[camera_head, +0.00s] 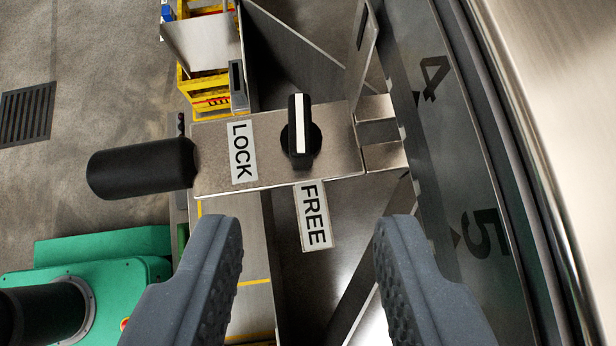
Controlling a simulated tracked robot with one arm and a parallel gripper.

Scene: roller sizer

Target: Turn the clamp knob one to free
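The clamp knob (300,131) is a black bar handle with a white stripe on a round black base. It sits on a metal clamp plate (335,130). The bar lies along the picture's vertical, its raised end toward the top. The LOCK label (241,151) is on the plate to its left. The FREE label (313,215) is just below the knob. My gripper (307,235) is open and empty, its two dark ridged fingers wide apart, below the knob in the picture and not touching it.
A black cylindrical handle (142,168) sticks out left of the plate. A curved metal rim with a numbered scale (455,150) runs down the right. A green machine housing (100,260) is at lower left. Yellow crates (205,85) stand at the top, and a floor grate (27,115) lies far left.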

